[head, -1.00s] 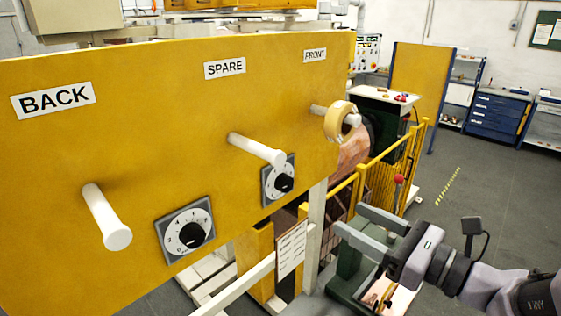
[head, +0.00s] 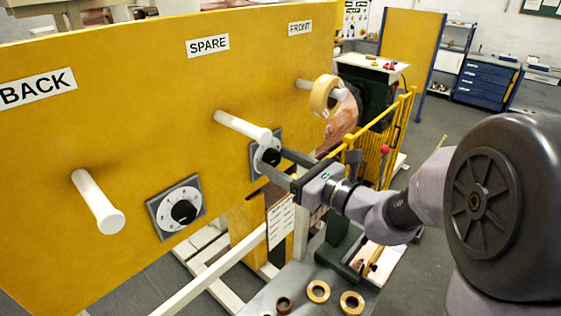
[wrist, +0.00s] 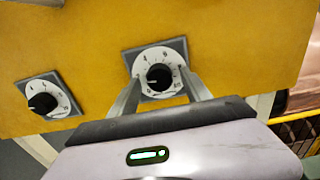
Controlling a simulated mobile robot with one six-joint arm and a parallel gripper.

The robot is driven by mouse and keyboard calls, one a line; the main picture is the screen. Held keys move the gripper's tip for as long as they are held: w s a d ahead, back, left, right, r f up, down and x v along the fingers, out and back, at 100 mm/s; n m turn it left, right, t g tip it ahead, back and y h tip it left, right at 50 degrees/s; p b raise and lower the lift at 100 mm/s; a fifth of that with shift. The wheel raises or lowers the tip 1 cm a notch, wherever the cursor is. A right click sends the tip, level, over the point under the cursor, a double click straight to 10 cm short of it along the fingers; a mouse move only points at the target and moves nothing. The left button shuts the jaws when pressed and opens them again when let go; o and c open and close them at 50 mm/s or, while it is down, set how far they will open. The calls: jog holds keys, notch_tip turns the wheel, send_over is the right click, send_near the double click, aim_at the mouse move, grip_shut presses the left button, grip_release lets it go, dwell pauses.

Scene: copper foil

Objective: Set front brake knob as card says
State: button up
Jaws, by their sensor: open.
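The right-hand knob (head: 271,156), black on a white numbered dial with a grey square plate, sits low on the yellow panel, on the side towards the FRONT label (head: 299,28). I take it for the front brake knob. My gripper (head: 274,162) is open, its two fingers either side of this knob. The wrist view shows the same knob (wrist: 159,76) between the fingertips; contact cannot be told. Its pointer setting is not clear. The second knob (head: 183,211) is at lower left, towards the BACK label (head: 38,88). A white card (head: 280,222) hangs below the panel; its writing is too small to read.
White pegs stick out of the panel (head: 130,130): one at left (head: 97,203), one under the SPARE label (head: 243,127). A tape roll (head: 325,95) hangs on the FRONT peg. Yellow railing (head: 385,135) stands right of the panel. Several rolls (head: 318,291) lie on a grey surface below.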

grip_shut()
jog(key=m+p, duration=0.2)
jog(key=shift+r+p, duration=0.3)
jog(key=shift+r, duration=0.05)
jog(key=shift+m+p, duration=0.65)
jog(key=shift+m, duration=0.25)
jog(key=shift+f+m+p, duration=0.25)
jog(key=shift+m+p, duration=0.1)
jog(key=shift+m, duration=0.45)
grip_release()
jog(key=shift+f, duration=0.1)
jog(key=shift+s, duration=0.1)
jog(key=b+v, duration=0.3)
jog(key=v, duration=1.4)
